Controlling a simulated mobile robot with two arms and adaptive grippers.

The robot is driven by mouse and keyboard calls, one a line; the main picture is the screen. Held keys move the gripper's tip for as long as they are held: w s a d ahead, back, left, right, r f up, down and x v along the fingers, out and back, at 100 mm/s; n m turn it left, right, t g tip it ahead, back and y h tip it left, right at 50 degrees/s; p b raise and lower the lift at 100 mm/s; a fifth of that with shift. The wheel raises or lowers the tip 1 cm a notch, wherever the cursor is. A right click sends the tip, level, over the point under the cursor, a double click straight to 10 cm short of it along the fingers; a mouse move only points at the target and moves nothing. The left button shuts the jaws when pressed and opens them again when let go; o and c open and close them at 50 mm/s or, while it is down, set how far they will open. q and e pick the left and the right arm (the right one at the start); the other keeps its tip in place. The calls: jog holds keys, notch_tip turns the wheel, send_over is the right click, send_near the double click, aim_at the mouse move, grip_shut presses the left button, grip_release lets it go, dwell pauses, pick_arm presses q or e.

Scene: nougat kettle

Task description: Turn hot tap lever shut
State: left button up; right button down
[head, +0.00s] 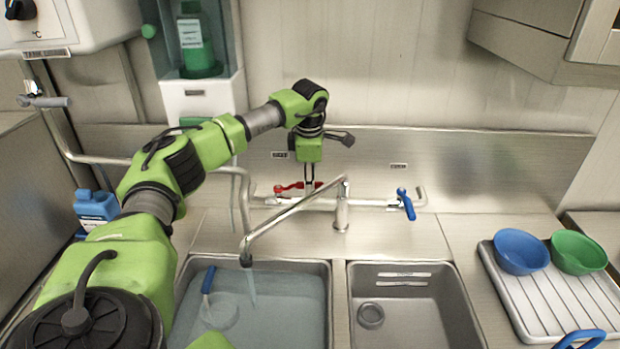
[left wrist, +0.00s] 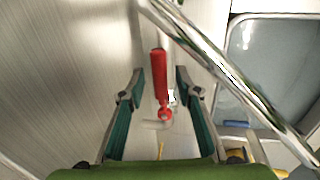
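The red hot tap lever (head: 290,187) is on the wall pipe behind the left sink, lying roughly along the pipe. My left gripper (head: 309,184) points down at it from above. In the left wrist view the red lever (left wrist: 159,75) lies between the two open fingers, with a gap on each side. The chrome spout (head: 295,208) reaches over the left sink (head: 331,300), and a stream of water (head: 251,287) falls from its end. The blue lever (head: 405,203) is on the right end of the pipe. My right gripper is not in view.
The left sink holds water and a blue-handled utensil (head: 208,280). The right sink (head: 395,300) is empty. The spout passes close beside the left gripper. Blue (head: 521,250) and green (head: 578,252) bowls stand on a white rack (head: 545,305) at right.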

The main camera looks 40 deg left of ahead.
pick_arm(q)
grip_shut()
jog(key=s+d+m+h+b, duration=0.1)
jog(key=s+m+h, duration=0.1)
jog(key=s+m, duration=0.6)
jog(key=shift+s+m+b, duration=0.35)
jog(key=shift+m, duration=1.65)
